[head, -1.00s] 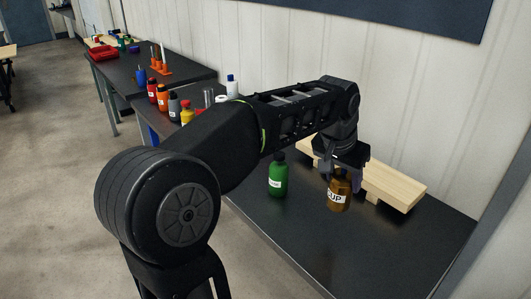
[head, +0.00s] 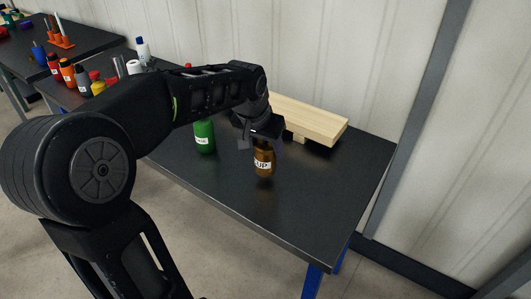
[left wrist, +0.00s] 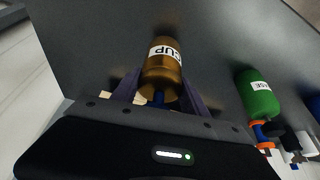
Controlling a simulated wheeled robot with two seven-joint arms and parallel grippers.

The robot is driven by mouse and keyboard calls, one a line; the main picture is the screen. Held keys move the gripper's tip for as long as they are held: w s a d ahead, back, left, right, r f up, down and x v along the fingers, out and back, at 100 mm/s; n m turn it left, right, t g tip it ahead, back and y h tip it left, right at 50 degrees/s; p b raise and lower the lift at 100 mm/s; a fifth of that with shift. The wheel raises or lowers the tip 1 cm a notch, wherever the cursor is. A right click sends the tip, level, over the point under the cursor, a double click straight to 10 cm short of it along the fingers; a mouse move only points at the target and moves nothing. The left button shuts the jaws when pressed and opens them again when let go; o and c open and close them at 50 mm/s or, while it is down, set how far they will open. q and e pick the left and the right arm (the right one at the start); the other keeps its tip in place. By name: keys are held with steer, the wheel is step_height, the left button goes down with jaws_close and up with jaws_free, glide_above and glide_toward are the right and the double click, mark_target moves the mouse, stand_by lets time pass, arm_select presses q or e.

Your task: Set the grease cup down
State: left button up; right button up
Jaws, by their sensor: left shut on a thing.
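A brown bottle-shaped cup (head: 263,158), its label ending in "CUP", hangs upright below my left gripper (head: 262,139) in the head view. My left gripper is shut on its top. In the left wrist view the brown cup (left wrist: 163,62) sits between the two fingers (left wrist: 160,88), with the dark table behind it. Its base looks at or just above the tabletop (head: 215,195); I cannot tell if it touches. My right gripper is out of view.
A green bottle (head: 204,136) stands left of the cup, and a wooden plank stand (head: 310,118) lies behind it. Several coloured bottles, such as an orange one (head: 67,72), stand farther left. The table's front and right part is bare.

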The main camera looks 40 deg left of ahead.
arm_select(q)
steer(key=shift+f, duration=1.35)
steer(key=shift+f, duration=0.1)
steer(key=shift+f, duration=0.15)
steer(key=o, duration=1.5)
steer(key=shift+r, duration=0.25)
steer(key=v, duration=1.2)
steer(key=shift+w, duration=0.1)
